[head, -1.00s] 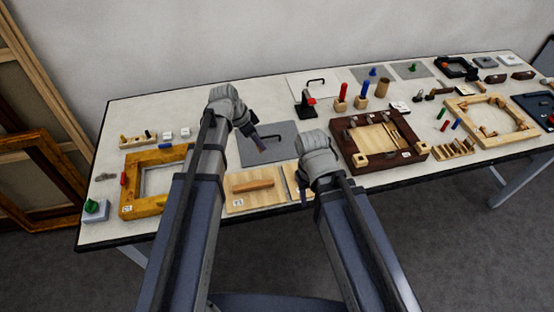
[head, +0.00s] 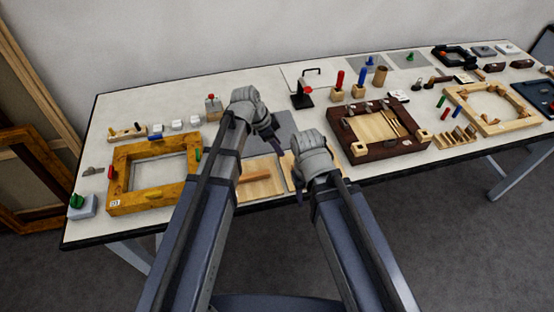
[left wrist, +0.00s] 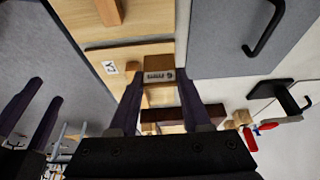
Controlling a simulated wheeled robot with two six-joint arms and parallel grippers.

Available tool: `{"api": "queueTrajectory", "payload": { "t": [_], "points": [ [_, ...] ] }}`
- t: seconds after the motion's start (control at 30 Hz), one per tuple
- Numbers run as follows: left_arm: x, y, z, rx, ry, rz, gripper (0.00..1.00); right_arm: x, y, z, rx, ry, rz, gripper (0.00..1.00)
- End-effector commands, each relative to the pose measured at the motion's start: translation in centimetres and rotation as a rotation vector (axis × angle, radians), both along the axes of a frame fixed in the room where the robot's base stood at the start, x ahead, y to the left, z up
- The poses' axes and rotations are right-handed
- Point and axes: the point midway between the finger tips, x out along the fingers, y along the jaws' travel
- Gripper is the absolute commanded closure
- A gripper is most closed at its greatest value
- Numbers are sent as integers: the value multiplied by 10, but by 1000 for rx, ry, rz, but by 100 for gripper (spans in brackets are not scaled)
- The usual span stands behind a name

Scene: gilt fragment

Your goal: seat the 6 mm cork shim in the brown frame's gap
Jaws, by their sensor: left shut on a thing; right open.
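My left gripper (left wrist: 160,95) is shut on a small cork shim (left wrist: 157,72) marked "6 mm" in the left wrist view. In the head view the left gripper (head: 275,142) hangs over the table by the grey mat, left of the brown frame (head: 361,151); the shim is hard to make out there. The dark brown frame lies flat, with pale wood and thin strips inside it; its gap is not clear at this size. My right gripper (head: 298,193) is open and empty near the table's front edge, below and right of the left one; its fingers also show in the left wrist view (left wrist: 46,90).
A pale board (head: 262,190) and a grey mat (head: 283,122) lie under my arms. A gilt frame (head: 127,197) lies at the left, a pale wood frame (head: 478,130) at the right. A black stand (head: 304,98) and upright red and blue pegs stand behind the brown frame.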

Motion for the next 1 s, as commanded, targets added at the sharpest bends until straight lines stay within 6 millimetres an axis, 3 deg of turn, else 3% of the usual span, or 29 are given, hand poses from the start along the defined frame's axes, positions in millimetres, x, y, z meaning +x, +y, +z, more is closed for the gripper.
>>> {"api": "queueTrajectory", "payload": {
  "t": [0.03,0.27,0.6,1.0],
  "points": [
    [0,0,-8,0,0,0,100,0,0,-8,0,0,0,50],
    [0,0,-10,0,0,0,100,0,0,-10,0,0,0,50],
    [0,0,-46,0,0,0,100,0,0,-46,0,0,0,50],
    [0,0,-48,0,0,0,100,0,0,-48,0,0,0,50]
  ]
}}
